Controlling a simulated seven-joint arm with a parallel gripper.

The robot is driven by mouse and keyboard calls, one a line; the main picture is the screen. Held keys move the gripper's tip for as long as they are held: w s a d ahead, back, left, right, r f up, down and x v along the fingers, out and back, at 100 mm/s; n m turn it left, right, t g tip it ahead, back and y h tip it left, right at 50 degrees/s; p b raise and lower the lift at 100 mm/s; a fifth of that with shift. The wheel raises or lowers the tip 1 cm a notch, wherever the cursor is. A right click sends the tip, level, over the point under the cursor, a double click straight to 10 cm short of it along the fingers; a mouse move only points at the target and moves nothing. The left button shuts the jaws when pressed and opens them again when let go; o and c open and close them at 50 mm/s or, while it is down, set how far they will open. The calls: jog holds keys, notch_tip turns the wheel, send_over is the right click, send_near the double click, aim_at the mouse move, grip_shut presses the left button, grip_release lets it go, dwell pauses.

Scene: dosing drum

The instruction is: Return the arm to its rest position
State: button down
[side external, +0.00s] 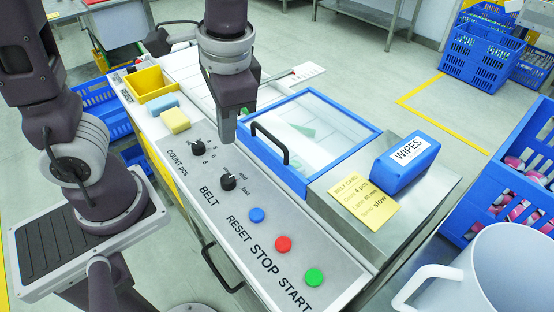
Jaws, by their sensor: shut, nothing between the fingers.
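My gripper (229,134) points down over the control panel (243,218), above and between the count knob (197,144) and the black handle of the blue-framed clear lid. It is shut and empty, and appears apart from the panel. My arm comes in from the left and from the top of the view. The belt knob (228,181) sits below the gripper in the picture. The blue reset button (257,215), red stop button (283,244) and green start button (314,277) run down the panel to the lower right.
The blue-framed lid (345,108) is closed, with a raised black handle (269,138). A blue wipes box (405,163) and a yellow card (363,203) lie right of it. Yellow bin (153,84) and sponges (175,120) sit left. A white mug-like container (508,270) stands front right.

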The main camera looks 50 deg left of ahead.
jog(key=s+a+r+n+t+h, duration=0.2)
jog(key=s+a+r+t, duration=0.1)
jog(key=s+r+t, duration=0.2)
jog(key=shift+s+r+n+t, duration=0.4)
jog(key=shift+s+r, duration=0.15)
jog(key=shift+s, duration=0.15)
